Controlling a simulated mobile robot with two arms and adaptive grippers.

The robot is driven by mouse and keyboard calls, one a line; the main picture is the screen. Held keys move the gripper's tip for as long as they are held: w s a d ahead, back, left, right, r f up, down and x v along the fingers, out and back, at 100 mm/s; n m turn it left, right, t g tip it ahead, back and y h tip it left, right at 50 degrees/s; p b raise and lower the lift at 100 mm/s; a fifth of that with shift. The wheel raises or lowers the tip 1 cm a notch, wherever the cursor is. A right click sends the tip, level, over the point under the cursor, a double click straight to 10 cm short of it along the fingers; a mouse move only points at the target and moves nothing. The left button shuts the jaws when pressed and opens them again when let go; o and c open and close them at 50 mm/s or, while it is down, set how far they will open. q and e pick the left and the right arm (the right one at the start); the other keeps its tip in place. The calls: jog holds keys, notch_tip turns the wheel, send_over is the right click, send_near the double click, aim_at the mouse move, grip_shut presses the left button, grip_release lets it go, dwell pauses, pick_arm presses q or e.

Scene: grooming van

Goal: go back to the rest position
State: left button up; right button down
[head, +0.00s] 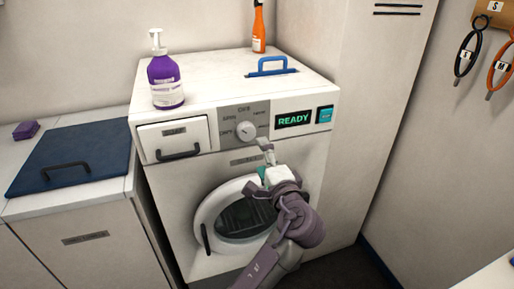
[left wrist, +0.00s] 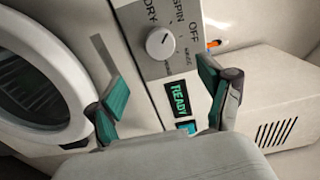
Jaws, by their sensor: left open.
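My left gripper (head: 264,160) is in front of the white washing machine (head: 164,201), just below the dial (head: 246,129) and above the round door (head: 203,216). In the left wrist view its two green-padded fingers (left wrist: 163,92) are spread apart with nothing between them. The dial (left wrist: 160,43) and the lit READY display (left wrist: 179,98) show beyond the fingers, and the fingers look clear of the dial. The display also shows in the head view (head: 293,120). My left forearm hides the lower right part of the door. My right gripper is not in view.
Left is a cabinet (head: 82,262) with a blue lid (head: 73,153) and a purple block (head: 26,130). A tall panel (head: 370,110) rises to the right.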

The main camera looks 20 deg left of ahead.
pick_arm(q)
jog(key=shift+s+d, duration=0.25)
jog(key=shift+s, duration=0.1)
